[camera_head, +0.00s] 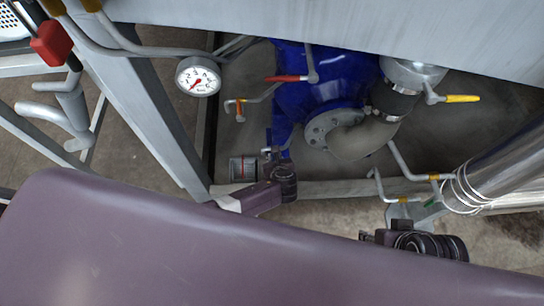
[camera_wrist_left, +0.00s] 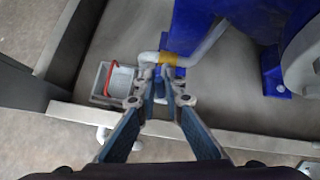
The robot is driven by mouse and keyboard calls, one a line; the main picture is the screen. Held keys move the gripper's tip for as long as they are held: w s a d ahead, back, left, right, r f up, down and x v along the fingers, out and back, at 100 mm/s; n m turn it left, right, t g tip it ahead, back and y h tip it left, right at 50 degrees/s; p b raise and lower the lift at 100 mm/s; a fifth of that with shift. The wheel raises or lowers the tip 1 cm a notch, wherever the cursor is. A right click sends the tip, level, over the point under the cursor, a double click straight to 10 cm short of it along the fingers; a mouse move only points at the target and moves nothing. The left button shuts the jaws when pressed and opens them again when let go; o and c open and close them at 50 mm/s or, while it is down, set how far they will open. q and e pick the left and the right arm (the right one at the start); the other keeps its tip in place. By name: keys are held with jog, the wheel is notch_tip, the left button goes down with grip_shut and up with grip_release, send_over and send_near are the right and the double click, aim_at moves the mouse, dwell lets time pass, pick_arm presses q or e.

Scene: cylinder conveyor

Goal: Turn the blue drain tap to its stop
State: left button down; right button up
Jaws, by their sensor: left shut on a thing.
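The blue drain tap (camera_wrist_left: 160,88) sits at the end of a grey pipe with an orange collar (camera_wrist_left: 170,58). My left gripper (camera_wrist_left: 160,94) is shut on the tap's blue handle, which shows between its fingertips in the left wrist view. In the head view my left gripper (camera_head: 275,154) is low beside the blue housing, and its fingers are small and partly hidden by my wrist. My right gripper (camera_head: 367,237) is at the lower right of the head view, mostly hidden, and its fingers are unclear.
A small grey container with a red edge (camera_wrist_left: 118,80) stands left of the tap. A red lever (camera_head: 286,78), yellow lever (camera_head: 462,98), pressure gauge (camera_head: 198,77) and blue housing (camera_head: 335,75) lie beyond. A shiny metal pipe (camera_head: 500,170) and frame post (camera_head: 150,110) flank the space.

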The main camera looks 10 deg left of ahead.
pick_arm(q)
jog(key=shift+d+y, duration=0.35)
jog(key=shift+y, duration=0.05)
jog(key=shift+m, duration=0.3)
jog(key=c, duration=2)
grip_release()
jog(key=v, duration=1.2)
jog(key=shift+w+d, duration=0.15)
